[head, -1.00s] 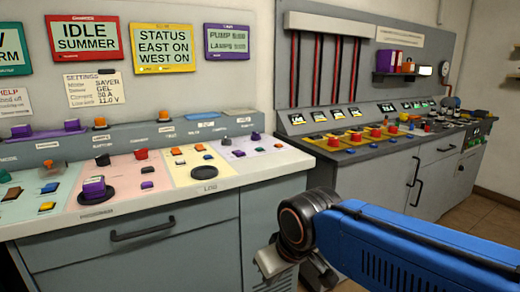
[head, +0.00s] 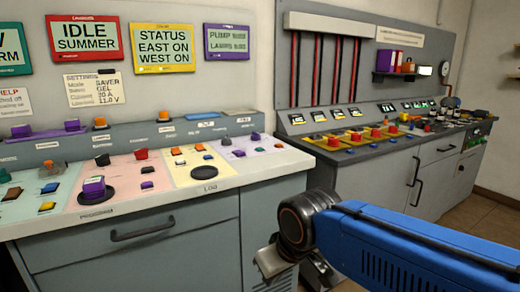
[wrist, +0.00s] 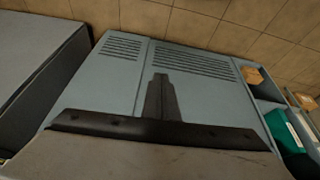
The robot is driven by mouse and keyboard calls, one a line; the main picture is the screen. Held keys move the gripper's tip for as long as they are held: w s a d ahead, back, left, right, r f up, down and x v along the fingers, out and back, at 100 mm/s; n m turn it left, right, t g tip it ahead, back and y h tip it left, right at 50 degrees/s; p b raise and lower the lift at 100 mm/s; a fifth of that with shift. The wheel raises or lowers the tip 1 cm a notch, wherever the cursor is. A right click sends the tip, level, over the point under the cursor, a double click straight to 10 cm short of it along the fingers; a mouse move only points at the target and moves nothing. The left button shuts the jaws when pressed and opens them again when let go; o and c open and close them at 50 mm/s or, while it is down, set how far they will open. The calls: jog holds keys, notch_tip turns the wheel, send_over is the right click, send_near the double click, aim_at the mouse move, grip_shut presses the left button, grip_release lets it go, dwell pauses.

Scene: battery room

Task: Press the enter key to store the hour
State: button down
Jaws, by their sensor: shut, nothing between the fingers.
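The sloped control desk (head: 225,181) has colour-coded sections. Its lilac section (head: 262,152) carries several small purple, orange and blue keys at the right end. I cannot read their labels, so I cannot tell which is the enter key. A purple-framed display (head: 227,42) above shows lines for pump and lamps, with digits too blurred to read surely. My gripper (wrist: 160,78) is shut and empty in the wrist view, over grey cabinet fronts. In the head view my wrist is in front of and below the desk's right end, clear of the keys; the fingertips are not clearly visible there.
A round black pad (head: 204,173) and a purple block on a black disc (head: 96,188) are on the desk. A red display (head: 82,39) and a yellow display (head: 163,48) hang above. A second desk (head: 370,147) stands right. Floor shows at lower right.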

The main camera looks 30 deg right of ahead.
aim_at(262, 151)
dwell(0.3)
jog(key=w+d+r+m+t, duration=0.1)
jog(key=w+d+r+m, duration=0.1)
jog(key=w+d+r, duration=0.2)
jog(key=w+d+r+m+t, duration=0.1)
jog(key=w+d+r, duration=0.3)
jog(key=w+r, duration=0.7)
jog(key=w+d+r+m+t, duration=0.1)
jog(key=w+d+r+m, duration=0.2)
jog(key=w+r, duration=0.4)
jog(key=shift+w+d+r+y, duration=0.1)
jog(key=shift+w+d, duration=0.05)
jog(key=shift+w, duration=1.3)
jog(key=shift+w+d+r+y, duration=0.1)
jog(key=shift+w+d+r, duration=0.1)
jog(key=shift+w, duration=1.3)
jog(key=shift+w+d+r+y, duration=0.1)
jog(key=shift+w+d, duration=0.05)
jog(key=shift+w, duration=1.3)
jog(key=w+d+r+m, duration=0.1)
jog(key=w+d+r, duration=0.1)
jog(key=w+d, duration=0.3)
jog(key=w+d+r+m+t, duration=0.1)
jog(key=w+d+r, duration=0.2)
jog(key=w+d, duration=0.2)
jog(key=shift+w+d+r+m, duration=0.15)
jog(key=shift+d+r+m, duration=0.1)
jog(key=shift+d+m, duration=0.1)
jog(key=shift+f, duration=0.15)
